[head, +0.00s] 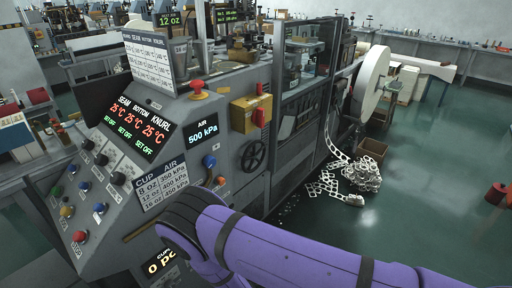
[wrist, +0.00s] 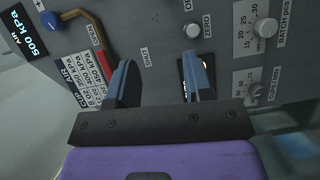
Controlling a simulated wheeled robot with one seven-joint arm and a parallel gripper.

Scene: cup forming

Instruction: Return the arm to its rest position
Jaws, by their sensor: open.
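My gripper (wrist: 157,62) shows in the wrist view with its two dark blue fingers apart and nothing between them. The fingers point at the grey front panel (wrist: 150,30) of the cup forming machine. My purple arm (head: 290,245) reaches in from the lower right in the head view and bends at a dark joint before the machine's lower front. My gripper is hidden there. Whether the fingertips touch the panel I cannot tell.
The machine's control panel (head: 110,165) has several buttons and knobs. An air display (head: 202,131) reads 500 kPa. A bent brass lever (wrist: 88,28) and a round knob (wrist: 266,28) stick out near my fingers.

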